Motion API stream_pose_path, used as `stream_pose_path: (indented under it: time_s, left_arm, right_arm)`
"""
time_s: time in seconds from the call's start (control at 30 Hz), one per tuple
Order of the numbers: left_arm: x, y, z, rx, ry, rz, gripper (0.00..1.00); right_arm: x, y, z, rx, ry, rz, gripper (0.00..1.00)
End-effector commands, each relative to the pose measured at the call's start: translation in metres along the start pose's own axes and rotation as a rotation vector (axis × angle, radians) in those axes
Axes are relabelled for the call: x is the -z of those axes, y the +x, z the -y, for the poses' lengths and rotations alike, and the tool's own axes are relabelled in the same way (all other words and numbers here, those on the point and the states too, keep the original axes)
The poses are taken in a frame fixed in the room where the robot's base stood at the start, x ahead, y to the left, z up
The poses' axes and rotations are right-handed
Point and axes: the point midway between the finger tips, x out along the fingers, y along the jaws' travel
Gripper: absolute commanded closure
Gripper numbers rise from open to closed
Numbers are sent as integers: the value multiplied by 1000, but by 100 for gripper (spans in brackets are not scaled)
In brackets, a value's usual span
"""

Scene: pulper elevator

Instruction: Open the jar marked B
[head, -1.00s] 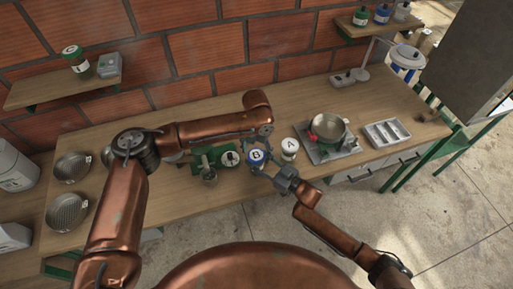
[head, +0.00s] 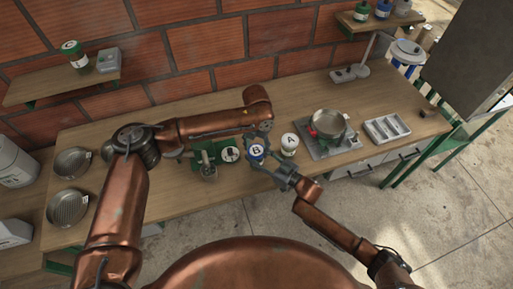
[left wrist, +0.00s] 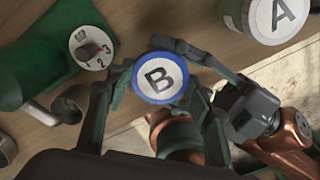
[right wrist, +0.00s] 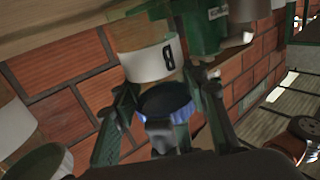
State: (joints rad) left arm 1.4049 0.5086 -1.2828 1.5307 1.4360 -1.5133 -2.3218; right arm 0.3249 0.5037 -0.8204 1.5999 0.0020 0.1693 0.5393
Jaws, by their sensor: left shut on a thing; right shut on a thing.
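The jar marked B (head: 256,151), with a blue-rimmed white lid, stands near the front edge of the table. In the left wrist view its lid (left wrist: 159,78) is seen from above. In the right wrist view its white label (right wrist: 150,63) and blue lid (right wrist: 168,100) appear upside down. My left gripper (head: 261,134) comes from behind and is shut on the jar at the lid. My right gripper (head: 262,163) comes from the front right and is shut on the jar; whether its fingertips press the body or the lid is hard to tell.
Jar A (head: 289,144) stands close on the right. A green machine with a white dial (head: 230,154) stands close on the left. Two round pans (head: 67,208) lie far left.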

Motion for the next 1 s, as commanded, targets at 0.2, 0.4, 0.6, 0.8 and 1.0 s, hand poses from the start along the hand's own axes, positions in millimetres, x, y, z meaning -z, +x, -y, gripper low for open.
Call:
stream_pose_path:
  time_s: [0.2,0.4,0.6,0.8,1.0]
  left_arm:
    - [0,0,0,0,-221,0,81]
    - [0,0,0,1,-637,-1,81]
    - [0,0,0,0,-1057,-1,81]
    - [1,0,0,0,-1479,-2,81]
    - [0,0,0,-1,-1904,-1,81]
  right_arm:
    - [0,0,0,0,0,0,100]
    - [0,0,0,0,0,0,100]
    - [0,0,0,0,0,0,100]
    - [0,0,0,0,0,0,100]
    - [0,0,0,0,0,0,100]
